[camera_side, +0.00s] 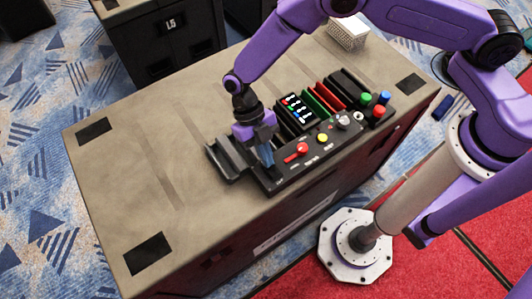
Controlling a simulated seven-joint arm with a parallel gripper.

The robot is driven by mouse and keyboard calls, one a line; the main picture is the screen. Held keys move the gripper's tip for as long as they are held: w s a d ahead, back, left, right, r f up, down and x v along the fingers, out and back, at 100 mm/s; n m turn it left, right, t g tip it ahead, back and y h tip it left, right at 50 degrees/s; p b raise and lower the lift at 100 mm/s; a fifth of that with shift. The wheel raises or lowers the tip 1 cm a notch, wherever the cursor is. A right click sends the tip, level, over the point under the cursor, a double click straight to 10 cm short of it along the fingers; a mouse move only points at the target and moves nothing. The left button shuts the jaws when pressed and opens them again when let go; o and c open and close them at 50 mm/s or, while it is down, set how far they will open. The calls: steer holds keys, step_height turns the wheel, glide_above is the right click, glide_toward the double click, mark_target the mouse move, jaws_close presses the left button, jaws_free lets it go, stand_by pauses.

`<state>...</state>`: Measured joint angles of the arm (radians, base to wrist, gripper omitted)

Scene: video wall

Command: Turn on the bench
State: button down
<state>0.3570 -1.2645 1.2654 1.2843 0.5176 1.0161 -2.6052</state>
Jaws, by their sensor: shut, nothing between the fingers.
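The bench (120,195) is a long brown-grey table-top with black patches at its corners. A black control panel (315,163) on it carries a red knob or lever (297,152), a yellow button (322,138) and small switches with lights (297,109). My gripper (266,160) points down at the left end of the panel, by the red lever. Its fingers are shut with nothing between them. They hide the part of the panel under them, and I cannot tell whether they touch it.
A black open holder (228,158) lies just left of my gripper. Green and red slots (325,97) and green, blue and red buttons (378,105) are to the right. A white mesh box (348,33) stands at the back. The left half of the bench is clear.

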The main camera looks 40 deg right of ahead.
steer(key=shift+s+f, duration=0.2)
steer(key=shift+s, duration=0.55)
steer(key=shift+w+r, duration=0.1)
steer(key=shift+r, duration=0.35)
steer(key=v, duration=1.4)
steer(key=s+d+r+m+t, duration=0.2)
steer(key=s+d+r+m, duration=0.25)
steer(key=r+m, duration=0.2)
steer(key=s+d+r+m+t, duration=0.2)
steer(key=s+d+r+m, duration=0.1)
steer(key=s+d+m, duration=0.4)
steer(key=s+d+r+m+t, duration=0.2)
steer(key=s+d+r+m, duration=0.2)
steer(key=s+d+m, duration=0.4)
steer(key=d+m, duration=0.2)
steer(key=d, duration=0.4)
steer(key=shift+s+d+r+t, duration=0.25)
steer(key=shift+r+t, duration=0.05)
